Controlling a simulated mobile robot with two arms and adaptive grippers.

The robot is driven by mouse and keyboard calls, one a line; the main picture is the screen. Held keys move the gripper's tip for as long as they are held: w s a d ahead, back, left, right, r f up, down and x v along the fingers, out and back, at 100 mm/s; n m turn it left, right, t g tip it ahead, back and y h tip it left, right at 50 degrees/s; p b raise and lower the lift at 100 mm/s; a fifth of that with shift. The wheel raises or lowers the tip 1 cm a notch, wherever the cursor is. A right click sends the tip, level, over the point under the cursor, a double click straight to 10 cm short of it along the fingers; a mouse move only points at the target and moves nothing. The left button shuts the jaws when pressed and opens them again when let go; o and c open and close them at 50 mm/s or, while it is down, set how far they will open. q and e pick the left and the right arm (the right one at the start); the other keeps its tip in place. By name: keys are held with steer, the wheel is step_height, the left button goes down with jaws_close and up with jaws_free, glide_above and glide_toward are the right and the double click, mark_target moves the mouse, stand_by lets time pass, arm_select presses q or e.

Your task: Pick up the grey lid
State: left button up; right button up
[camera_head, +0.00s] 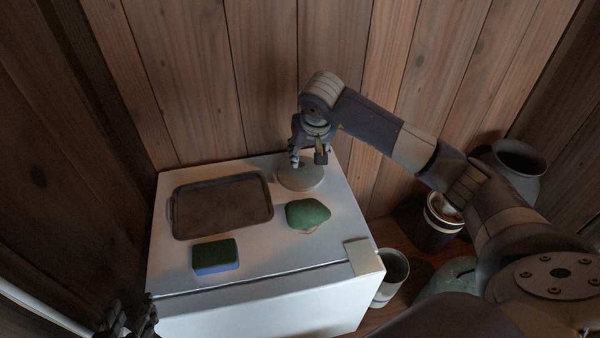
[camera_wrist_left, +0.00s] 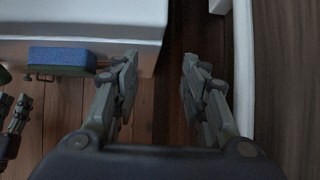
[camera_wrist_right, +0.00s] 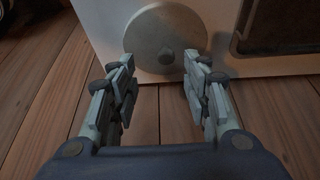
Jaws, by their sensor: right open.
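The grey lid (camera_head: 298,181) is a flat round disc near the back right corner of the white cabinet top. In the right wrist view the lid (camera_wrist_right: 148,34) shows with a small round knob (camera_wrist_right: 166,57) near its lower edge. My right gripper (camera_head: 309,160) is over the lid and points down at it. In the right wrist view my right gripper (camera_wrist_right: 158,72) is open, its fingertips on either side of the knob, with nothing between them. Whether they touch the lid cannot be told. My left gripper (camera_wrist_left: 158,68) is open and empty, off the cabinet's front left.
The white cabinet (camera_head: 250,254) also bears a dark tray (camera_head: 222,206), a green and blue sponge (camera_head: 215,257) and a green lumpy object (camera_head: 307,213). A grey cup (camera_head: 393,275) and a dark jar (camera_head: 519,163) stand right of it. A wooden wall (camera_head: 220,80) rises close behind.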

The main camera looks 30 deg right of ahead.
mark_target(301, 164)
arm_select(q)
steer(key=shift+w+d+r+t, duration=0.35)
steer(key=shift+w+r+t, duration=0.4)
steer(key=shift+r, duration=0.15)
arm_select(e)
steer(key=shift+x, duration=1)
steer(key=w+f+b, duration=0.1)
steer(key=w+f, duration=0.1)
steer(key=f, duration=0.1)
steer(key=shift+a+f+b, duration=0.2)
steer(key=shift+f+b, duration=0.05)
steer(key=shift+b, duration=0.15)
steer(key=shift+w+f, duration=0.2)
steer(key=shift+f, duration=0.1)
arm_select(q)
steer(key=w+d+r+t+h, duration=0.1)
steer(key=w+r+t, duration=0.2)
steer(key=r, duration=0.4)
steer(key=shift+d+t+h, duration=0.3)
steer(key=shift+d+t, duration=0.05)
steer(key=shift+t, duration=0.2)
arm_select(e)
jaws_close()
